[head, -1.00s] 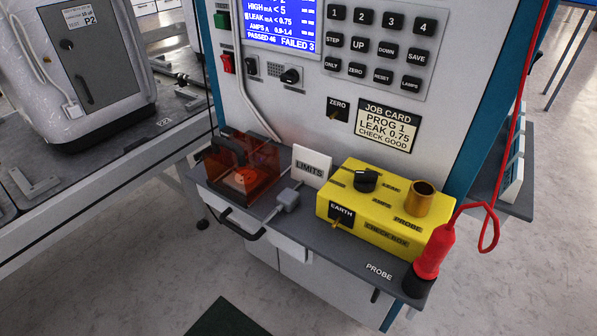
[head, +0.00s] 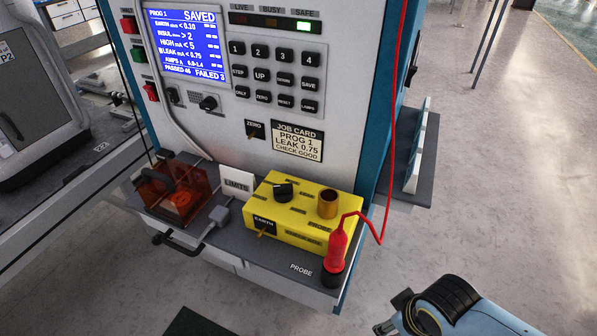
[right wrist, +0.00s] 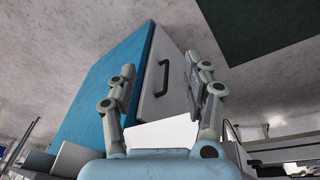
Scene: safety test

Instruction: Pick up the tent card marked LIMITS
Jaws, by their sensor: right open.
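The white tent card marked LIMITS (head: 237,184) stands upright on the grey shelf of the test station in the head view, between the orange clear box and the yellow check box. My right gripper (head: 392,312) shows in part at the lower right of the head view, well below and right of the card. In the right wrist view the right gripper (right wrist: 165,88) is open, its two fingers apart with nothing between them. The card is not seen in the right wrist view. My left gripper is in no view.
The yellow check box (head: 290,228) and red probe (head: 337,250) stand right of the card. The orange box (head: 170,190) stands left, with a grey connector (head: 219,214) near the card. A red cable (head: 393,120) hangs at right. A handle (head: 180,243) juts from the shelf front.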

